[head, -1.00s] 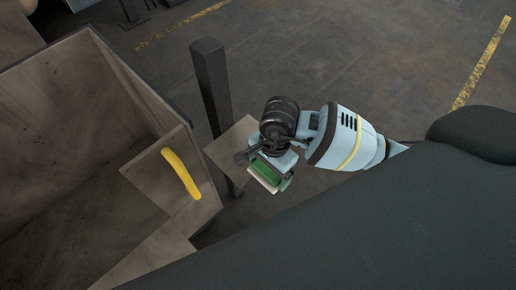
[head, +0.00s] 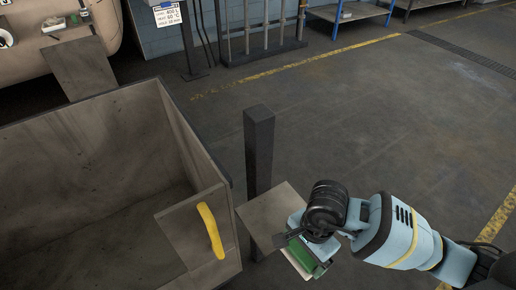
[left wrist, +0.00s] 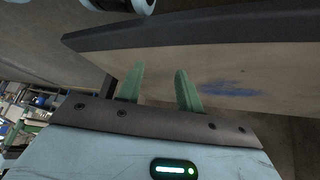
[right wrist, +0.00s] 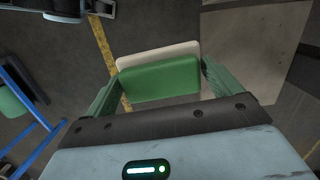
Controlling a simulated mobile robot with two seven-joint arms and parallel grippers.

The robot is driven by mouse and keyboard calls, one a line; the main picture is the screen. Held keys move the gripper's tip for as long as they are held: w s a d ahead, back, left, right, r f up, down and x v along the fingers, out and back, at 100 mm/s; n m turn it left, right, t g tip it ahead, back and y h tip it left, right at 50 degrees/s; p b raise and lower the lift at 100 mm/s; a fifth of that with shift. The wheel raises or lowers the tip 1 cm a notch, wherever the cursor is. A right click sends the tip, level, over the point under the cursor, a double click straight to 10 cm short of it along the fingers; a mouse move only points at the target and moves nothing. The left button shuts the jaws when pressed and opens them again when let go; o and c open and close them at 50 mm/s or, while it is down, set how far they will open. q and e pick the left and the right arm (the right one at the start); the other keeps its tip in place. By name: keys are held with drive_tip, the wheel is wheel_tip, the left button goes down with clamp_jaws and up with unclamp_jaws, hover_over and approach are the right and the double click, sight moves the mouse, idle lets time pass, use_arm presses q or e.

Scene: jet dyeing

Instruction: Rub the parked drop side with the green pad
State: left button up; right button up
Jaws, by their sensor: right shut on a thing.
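My right gripper (head: 308,246) is shut on the green pad (head: 304,259), which has a pale layer on one face. The pad (right wrist: 160,80) spans between both fingers in the right wrist view. A brown panel with a yellow handle (head: 210,231) stands at the right end of the open cart (head: 190,150). Which panel is the parked drop side I cannot tell. My left gripper (left wrist: 158,78) is open and empty, in front of a pale brown panel (left wrist: 190,80) with a dark edge and a blue smear (left wrist: 228,88). It is outside the head view.
A dark square post (head: 259,150) stands right of the cart, with a small brown board (head: 265,215) beside my right gripper. A blue-framed table (head: 350,14) is at the back. The floor at right is clear, with yellow lines.

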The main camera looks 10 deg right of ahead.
drive_tip(key=w+d+r+n, duration=0.2)
drive_tip(key=r+n, duration=0.4)
drive_tip(key=r, duration=0.3)
drive_tip(key=w+d+r+n+h, duration=0.1)
drive_tip(key=w+d+r+n, duration=0.1)
drive_tip(key=w+r+n, duration=0.2)
wheel_tip(320, 180, up, 6)
drive_tip(key=n, duration=0.3)
drive_tip(key=shift+w+d+r+g, duration=0.15)
drive_tip(key=shift+w+d+g, duration=0.1)
drive_tip(key=shift+w+g, duration=0.15)
drive_tip(key=shift+s, duration=0.1)
